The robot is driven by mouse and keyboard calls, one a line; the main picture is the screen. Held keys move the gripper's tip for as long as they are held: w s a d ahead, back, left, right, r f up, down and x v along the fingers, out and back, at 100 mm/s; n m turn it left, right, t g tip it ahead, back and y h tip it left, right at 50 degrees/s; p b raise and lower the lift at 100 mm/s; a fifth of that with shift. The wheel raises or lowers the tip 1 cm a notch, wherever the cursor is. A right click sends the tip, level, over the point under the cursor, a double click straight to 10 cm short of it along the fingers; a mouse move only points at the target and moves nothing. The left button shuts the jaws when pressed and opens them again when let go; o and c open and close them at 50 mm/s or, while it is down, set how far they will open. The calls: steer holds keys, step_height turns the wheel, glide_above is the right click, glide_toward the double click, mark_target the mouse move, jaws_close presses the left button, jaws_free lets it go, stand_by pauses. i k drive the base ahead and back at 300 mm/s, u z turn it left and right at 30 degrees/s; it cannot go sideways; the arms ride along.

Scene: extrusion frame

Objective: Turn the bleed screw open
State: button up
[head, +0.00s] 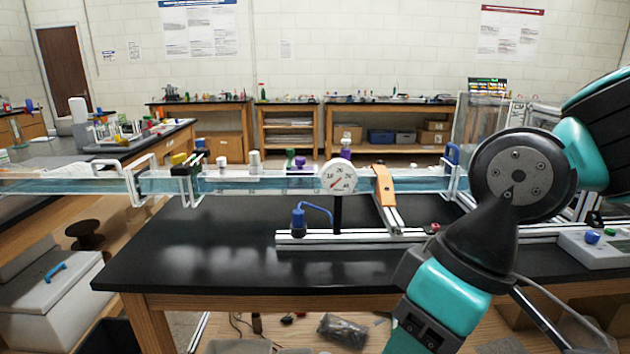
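I cannot tell for sure which part is the bleed screw. A clear water channel (270,186) runs across the frame above the black table. Small fittings stand along its top: a purple knob (345,148), a green knob (290,158), a white knob (254,160) and a blue knob (452,154). A small red knob (434,228) sits at the right end of the lower rail. A round white gauge (338,177) faces me in front of the channel. My teal and black arm fills the right side. My gripper does not show.
The black tabletop (180,262) is mostly clear at its left front. An orange bracket (385,186) and an aluminium rail (350,238) stand near the middle. A blue fitting (298,218) with a curved tube sits on the rail. A white box (600,248) is at far right.

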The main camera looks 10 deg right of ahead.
mark_target(222, 163)
steer(key=k, duration=0.6)
steer(key=u, duration=0.45)
steer(key=i, duration=0.6)
steer(key=u, duration=0.5)
steer(key=i, duration=0.95)
steer(key=z, duration=0.2)
